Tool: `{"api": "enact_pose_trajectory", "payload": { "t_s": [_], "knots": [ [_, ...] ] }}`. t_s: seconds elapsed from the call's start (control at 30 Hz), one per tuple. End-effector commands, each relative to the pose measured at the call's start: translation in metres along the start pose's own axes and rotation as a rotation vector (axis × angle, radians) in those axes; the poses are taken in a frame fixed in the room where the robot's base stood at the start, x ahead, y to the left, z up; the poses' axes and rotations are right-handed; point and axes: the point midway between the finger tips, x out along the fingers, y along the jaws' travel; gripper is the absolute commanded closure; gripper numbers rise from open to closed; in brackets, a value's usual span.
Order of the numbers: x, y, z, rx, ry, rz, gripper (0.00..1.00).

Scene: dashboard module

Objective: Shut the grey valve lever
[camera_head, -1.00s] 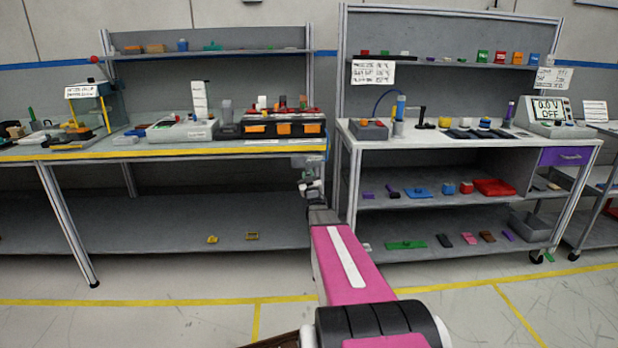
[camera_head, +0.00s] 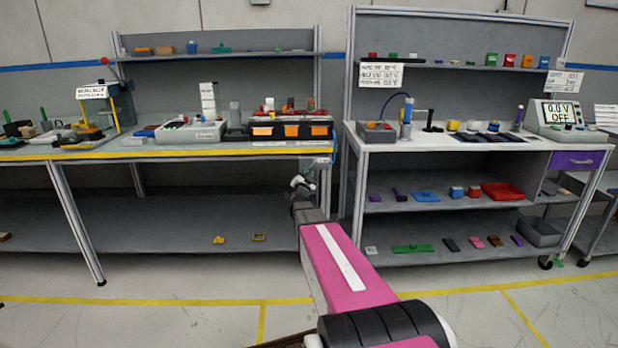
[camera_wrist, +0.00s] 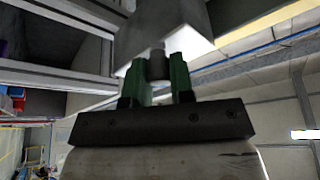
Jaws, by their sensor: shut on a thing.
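In the wrist view, the two green fingers of my gripper (camera_wrist: 160,75) are on either side of a short, dark grey rounded piece, the grey valve lever (camera_wrist: 157,64). My gripper is shut on it. Most of the lever is hidden between the fingers. In the head view, my gripper (camera_head: 303,184) is small, just below the right front end of the left bench. The lever cannot be made out there.
The left bench (camera_head: 200,152) has a yellow front edge and bears a black case with orange latches (camera_head: 290,130). A white-topped cart (camera_head: 450,142) stands close to its right, leaving a narrow gap. Open floor (camera_head: 180,318) lies in front.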

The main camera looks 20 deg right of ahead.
Motion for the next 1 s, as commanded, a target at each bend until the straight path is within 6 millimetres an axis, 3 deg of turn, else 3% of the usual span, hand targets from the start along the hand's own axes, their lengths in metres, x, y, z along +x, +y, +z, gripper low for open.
{"api": "enact_pose_trajectory", "payload": {
  "t_s": [0.5, 1.0],
  "knots": [
    [0.004, -0.020, -0.011, 0.412, 0.001, 0.169, 1.00],
    [0.007, -0.025, -0.017, 0.580, 0.001, 0.240, 1.00]
  ]
}}
